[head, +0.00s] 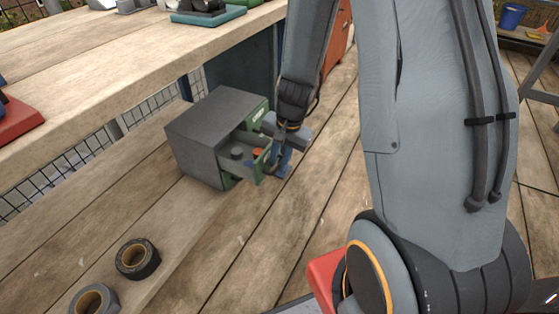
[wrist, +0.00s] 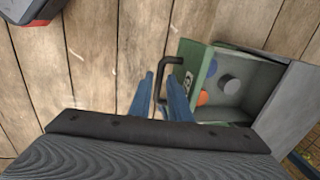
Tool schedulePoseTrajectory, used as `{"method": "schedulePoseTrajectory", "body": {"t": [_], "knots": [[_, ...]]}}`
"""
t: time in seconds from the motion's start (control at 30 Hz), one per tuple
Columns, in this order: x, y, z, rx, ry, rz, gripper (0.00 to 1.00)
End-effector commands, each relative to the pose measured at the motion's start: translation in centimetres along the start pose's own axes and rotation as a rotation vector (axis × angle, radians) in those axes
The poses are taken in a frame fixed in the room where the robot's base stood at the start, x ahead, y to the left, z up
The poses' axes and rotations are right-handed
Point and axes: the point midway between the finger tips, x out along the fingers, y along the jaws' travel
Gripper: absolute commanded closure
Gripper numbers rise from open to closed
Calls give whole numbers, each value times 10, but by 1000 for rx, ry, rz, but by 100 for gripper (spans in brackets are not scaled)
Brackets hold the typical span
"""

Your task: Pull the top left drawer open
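A grey cabinet (head: 205,130) with green drawer fronts stands on the planks. One upper drawer (head: 243,148), on the near side, is pulled out. It shows in the wrist view with a green front (wrist: 200,72), holding a grey round piece and orange and blue pieces. Its dark bar handle (wrist: 163,62) sticks out from the front. My gripper (wrist: 159,78) has its blue fingers apart, one on each side of the handle bar, with gaps beside it. In the head view my gripper (head: 282,150) is at the drawer's front, and its fingertips are partly hidden.
Another green drawer front (head: 259,115) sits beside the open drawer, shut. Two tape rolls (head: 138,259) lie on the planks at the front left. A wooden bench (head: 110,65) stands beyond the cabinet, with a teal tray (head: 208,15) on it. Planks right of the cabinet are clear.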

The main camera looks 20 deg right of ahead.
Motion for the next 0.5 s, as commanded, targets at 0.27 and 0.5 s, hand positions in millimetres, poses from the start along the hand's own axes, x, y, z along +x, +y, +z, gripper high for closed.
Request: {"method": "schedulePoseTrajectory", "body": {"t": [0.27,0.5], "knots": [[-16,1,0,1,0,-1,83],[-56,0,0,0,1,-1,83]]}}
